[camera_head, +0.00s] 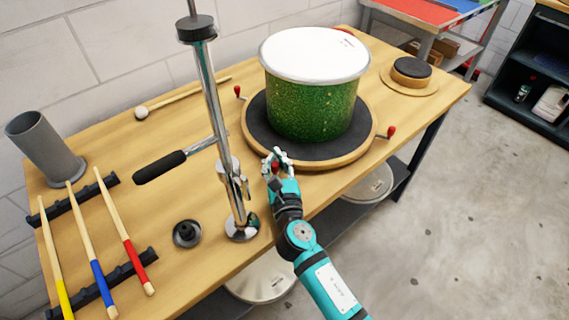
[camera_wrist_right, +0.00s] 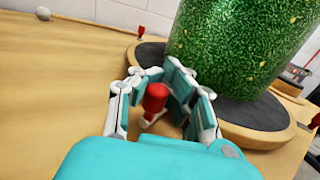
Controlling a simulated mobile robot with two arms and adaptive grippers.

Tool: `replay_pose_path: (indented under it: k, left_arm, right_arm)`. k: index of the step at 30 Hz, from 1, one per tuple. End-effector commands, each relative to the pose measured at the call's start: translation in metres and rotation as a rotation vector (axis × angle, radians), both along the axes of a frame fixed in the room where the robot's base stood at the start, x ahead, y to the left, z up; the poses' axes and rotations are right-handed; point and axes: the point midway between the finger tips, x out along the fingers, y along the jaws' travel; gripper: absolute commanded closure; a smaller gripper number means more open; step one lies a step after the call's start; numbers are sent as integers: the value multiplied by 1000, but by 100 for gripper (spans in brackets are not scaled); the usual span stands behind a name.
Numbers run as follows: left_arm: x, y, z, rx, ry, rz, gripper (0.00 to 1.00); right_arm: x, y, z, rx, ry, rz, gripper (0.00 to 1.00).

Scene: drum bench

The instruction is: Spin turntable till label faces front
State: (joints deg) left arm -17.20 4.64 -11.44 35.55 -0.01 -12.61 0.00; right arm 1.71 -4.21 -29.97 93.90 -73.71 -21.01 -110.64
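A green glitter drum (camera_head: 312,105) with a white top stands on a round turntable (camera_head: 262,150) with a dark top and wooden rim. No label shows on the visible part of its green side; a small dark mark is on the white top near the far right edge. The turntable has red-knobbed handles at its rim. My right gripper (camera_head: 277,160) is at the front left rim, fingers on either side of one red knob (camera_wrist_right: 155,97). Small gaps seem to show beside the knob, so the fingers look open around it. My left gripper is not in view.
A chrome stand (camera_head: 212,110) with a black-gripped lever (camera_head: 160,167) rises left of the turntable. Drumsticks (camera_head: 125,232) on a rack, a grey cup (camera_head: 45,147) and a mallet (camera_head: 185,97) lie farther left. A small round block (camera_head: 411,69) sits at the back right.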

Motion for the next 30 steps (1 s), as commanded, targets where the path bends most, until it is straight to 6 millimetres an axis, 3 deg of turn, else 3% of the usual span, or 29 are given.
replay_pose_path:
  k: [1, 9, 30]
  left_arm:
    - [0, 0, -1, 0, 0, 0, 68]
    - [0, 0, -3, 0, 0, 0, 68]
    - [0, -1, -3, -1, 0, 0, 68]
  right_arm:
    - [-5, 16, -8, 9, 16, 30, 100]
    - [4, 29, -8, 10, 17, 35, 100]
    - [8, 35, -8, 10, 16, 37, 97]
